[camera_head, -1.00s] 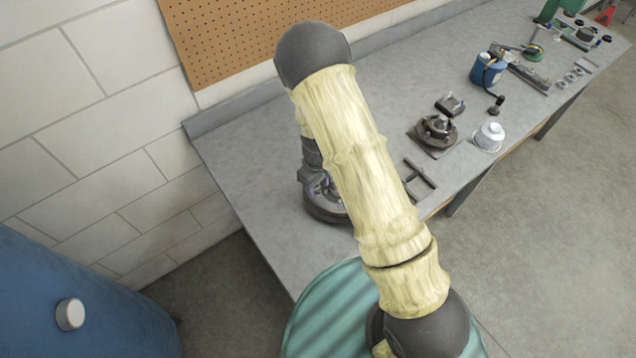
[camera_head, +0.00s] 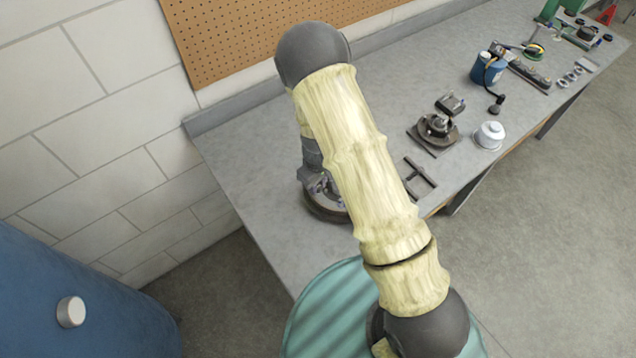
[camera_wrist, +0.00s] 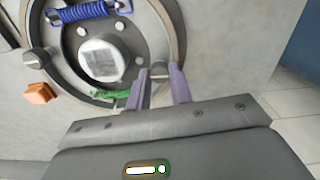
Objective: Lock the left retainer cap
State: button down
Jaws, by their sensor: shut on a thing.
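A round brake assembly (camera_wrist: 128,88) lies on the bench, with a pale square-faced hub (camera_wrist: 103,60) at its middle. In the head view the brake assembly (camera_head: 322,205) is partly hidden behind my arm. My gripper (camera_wrist: 160,76) has its two purple fingers at the assembly's edge, shut on a small grey cap (camera_wrist: 158,70). Its underside and seating are hidden. A second dark cap-like knob (camera_wrist: 37,58) sits on the opposite side of the hub. I cannot tell which is the left retainer cap.
A blue spring (camera_wrist: 85,12) and a green spring (camera_wrist: 108,94) are on the assembly. An orange block (camera_wrist: 40,93) lies beside it.

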jog(key=m, duration=0.4)
jog(key=shift+w, duration=0.1)
jog(key=m, duration=0.4)
jog(key=shift+r, duration=0.1)
jog(key=m, duration=0.9)
jog(key=shift+w, duration=0.1)
dwell(0.4)
jog(key=c, duration=1.4)
grip_release()
jog(key=shift+o, duration=0.7)
